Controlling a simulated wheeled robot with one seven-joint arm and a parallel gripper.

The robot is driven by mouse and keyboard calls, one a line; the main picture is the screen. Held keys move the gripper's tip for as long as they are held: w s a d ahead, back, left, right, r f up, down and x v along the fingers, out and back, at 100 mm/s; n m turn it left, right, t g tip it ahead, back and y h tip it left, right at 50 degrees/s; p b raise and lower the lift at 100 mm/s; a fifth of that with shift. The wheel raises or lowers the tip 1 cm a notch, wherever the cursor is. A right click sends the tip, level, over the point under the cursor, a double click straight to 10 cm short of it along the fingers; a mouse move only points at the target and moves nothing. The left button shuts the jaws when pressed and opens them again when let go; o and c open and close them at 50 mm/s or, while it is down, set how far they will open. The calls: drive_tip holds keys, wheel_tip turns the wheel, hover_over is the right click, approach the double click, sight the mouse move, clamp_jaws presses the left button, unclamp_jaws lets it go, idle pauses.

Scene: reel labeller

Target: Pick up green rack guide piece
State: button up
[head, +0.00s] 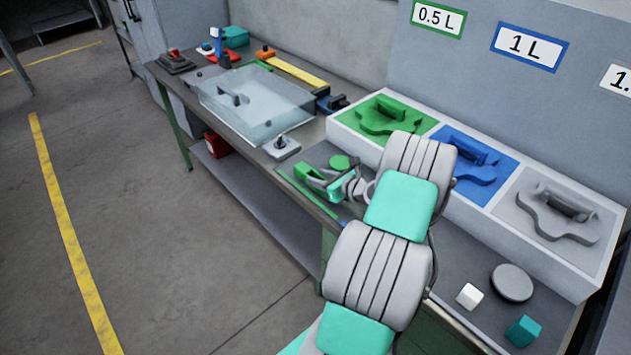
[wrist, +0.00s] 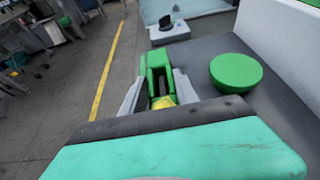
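The green guide piece (head: 388,115) has a raised handle and a lobed base. It sits in the left compartment of the white rack in the head view, below the 0.5 L label. My gripper (head: 312,181) is above the table's front edge, left of and nearer than the rack, and apart from that piece. In the wrist view my gripper (wrist: 158,75) shows grey sides around a slotted green part with yellow at its base. I cannot tell whether that green part is its fingers or something held. The guide piece is not visible in the wrist view.
The white rack (head: 345,131) also holds a blue piece (head: 468,160) and a grey piece (head: 560,210). A green disc (wrist: 236,74) lies on the table beside my gripper. A clear cover (head: 255,103) stands farther left. A grey disc (head: 511,283) and small blocks lie at right.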

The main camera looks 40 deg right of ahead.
clamp_jaws()
idle(0.4)
